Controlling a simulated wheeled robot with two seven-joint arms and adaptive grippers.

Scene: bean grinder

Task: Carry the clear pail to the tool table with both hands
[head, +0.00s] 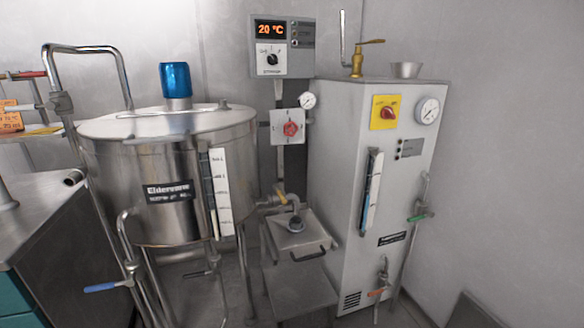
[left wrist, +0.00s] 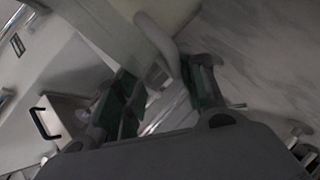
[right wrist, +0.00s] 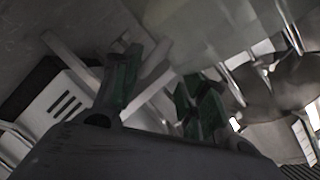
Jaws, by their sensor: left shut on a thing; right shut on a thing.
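Neither gripper shows in the head view, and I cannot make out the clear pail there. In the left wrist view my left gripper (left wrist: 160,78) has its green-padded fingers around a pale, curved handle-like part of the clear pail (left wrist: 158,42). A see-through pale surface spreads above the fingers. In the right wrist view my right gripper (right wrist: 165,80) has its fingers around a pale bar of the clear pail (right wrist: 150,84). The pail's whole outline, tilt and contents cannot be told from these close, dark views. I cannot tell which surface is the tool table.
A large steel tank (head: 180,165) stands left of centre, with pipes and a blue-handled valve (head: 105,287). A grey cabinet (head: 375,150) with gauges stands right. A small steel stand (head: 302,290) sits between them.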

